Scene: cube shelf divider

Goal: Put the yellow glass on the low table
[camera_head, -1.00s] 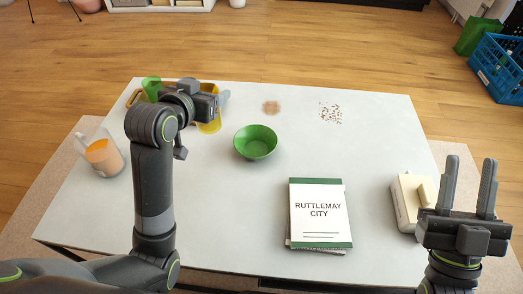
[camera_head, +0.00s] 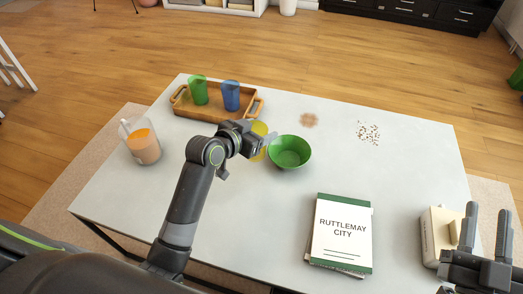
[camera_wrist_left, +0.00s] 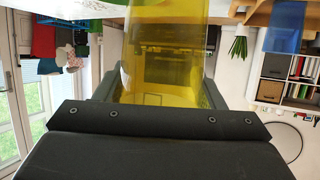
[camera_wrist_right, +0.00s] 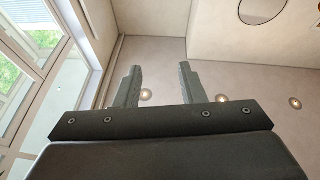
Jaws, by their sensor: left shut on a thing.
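The yellow glass (camera_head: 259,129) is see-through and shows just left of the green bowl, in front of the wooden tray. My left gripper (camera_head: 257,145) is shut on it; the gripper hides part of it. In the left wrist view the yellow glass (camera_wrist_left: 165,50) fills the space between the fingers. The low table (camera_head: 230,240) has a pale grey top. I cannot tell whether the glass touches it. My right gripper (camera_head: 487,232) is open and empty at the right front; it also shows in the right wrist view (camera_wrist_right: 160,85).
The wooden tray (camera_head: 177,97) holds a green glass (camera_head: 198,91) and a blue glass (camera_head: 231,96). Crumbs (camera_head: 368,133) and a stain (camera_head: 309,120) lie behind.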

